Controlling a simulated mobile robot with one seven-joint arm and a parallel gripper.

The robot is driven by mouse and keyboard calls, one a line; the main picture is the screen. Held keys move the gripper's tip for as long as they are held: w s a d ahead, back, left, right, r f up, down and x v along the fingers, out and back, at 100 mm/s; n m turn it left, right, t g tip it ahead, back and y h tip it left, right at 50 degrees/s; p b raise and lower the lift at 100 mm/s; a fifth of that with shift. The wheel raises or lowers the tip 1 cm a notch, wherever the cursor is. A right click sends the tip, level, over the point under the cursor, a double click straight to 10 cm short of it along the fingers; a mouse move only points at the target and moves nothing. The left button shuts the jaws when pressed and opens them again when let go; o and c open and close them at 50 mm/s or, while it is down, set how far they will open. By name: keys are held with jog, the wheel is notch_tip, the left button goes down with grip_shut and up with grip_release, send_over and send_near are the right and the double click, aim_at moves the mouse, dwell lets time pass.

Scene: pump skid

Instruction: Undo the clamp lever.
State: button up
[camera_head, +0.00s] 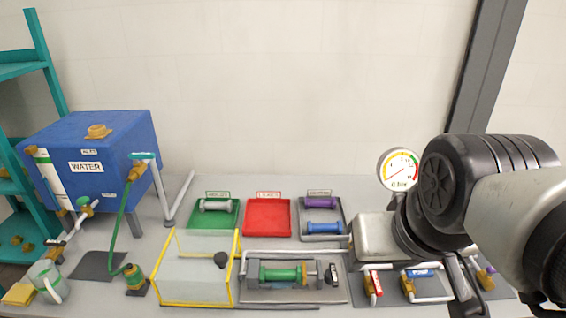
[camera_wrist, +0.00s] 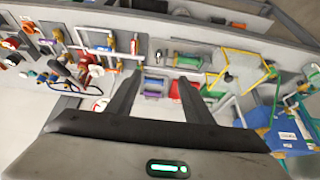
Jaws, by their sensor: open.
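A grey holder (camera_head: 257,294) in the head view carries a green cylinder (camera_head: 282,274) with metal ends. A black-knobbed lever (camera_head: 331,272), which looks like the clamp lever, stands at the holder's right end. The green cylinder also shows small in the wrist view (camera_wrist: 188,60), but I cannot make out the lever there. My gripper (camera_wrist: 160,80) is open, with nothing between its two fingers. It is up to the right of the holder, apart from the lever. My arm hides part of the skid's right side.
A clear yellow-edged guard (camera_head: 197,304) with a black knob is left of the holder. Green (camera_head: 197,227), red (camera_head: 267,217) and grey (camera_head: 338,235) trays lie behind. A gauge (camera_head: 399,170) and red- and blue-handled valves (camera_head: 376,283) are at right. A blue water tank (camera_head: 90,160) stands left.

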jog(key=shift+w+a, duration=0.15)
jog(key=c, duration=0.5)
jog(key=w+a+m+y, duration=0.1)
jog(key=m, duration=0.1)
jog(key=w+a+f+m+p, duration=0.1)
jog(key=w+m, duration=0.1)
jog(key=m, duration=0.1)
jog(key=w+a+f+m+y, duration=0.1)
jog(key=m, duration=0.1)
jog(key=shift+w+a+f+m+g+y, duration=0.1)
jog(key=shift+w+f+m+g+y, duration=0.05)
jog(key=shift+m+g+y, duration=0.2)
jog(key=shift+c, duration=0.6)
jog(key=m+h+p, duration=0.3)
jog(key=m+p, duration=0.1)
jog(key=m, duration=2.4)
send_over(334, 275)
jog(key=s, duration=0.5)
jog(key=shift+f, duration=9.05)
jog(key=shift+g, duration=0.25)
jog(key=b+x, duration=0.7)
jog(key=x, duration=0.4)
jog(key=shift+a+f+b, duration=0.1)
jog(key=shift+f+b, duration=0.1)
jog(key=shift+b, duration=0.1)
